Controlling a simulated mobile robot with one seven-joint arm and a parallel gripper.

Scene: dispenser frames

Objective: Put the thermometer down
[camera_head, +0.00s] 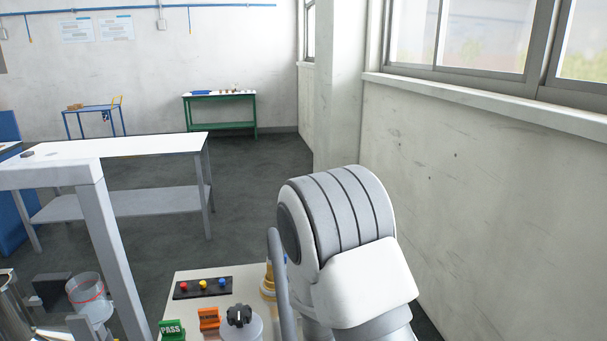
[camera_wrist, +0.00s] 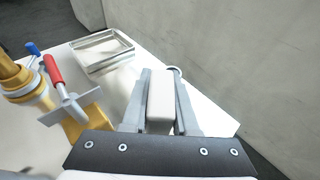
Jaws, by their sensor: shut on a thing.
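In the wrist view my gripper (camera_wrist: 160,95) is shut on a pale, block-shaped thing, which I take to be the thermometer (camera_wrist: 160,104). It sits between the two grey fingers, above or close to the white table top (camera_wrist: 205,105); I cannot tell if it touches. A round light-coloured end or ring shows just beyond the fingertips. In the head view the gripper and the thermometer are hidden behind my own white arm.
A metal tray (camera_wrist: 103,52) lies at the table's far side. Left of my gripper stand a brass fitting (camera_wrist: 22,82) and a red-handled valve (camera_wrist: 54,72). In the head view the table holds a button strip (camera_head: 202,287), an orange block (camera_head: 209,318) and a green PASS block (camera_head: 172,330).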

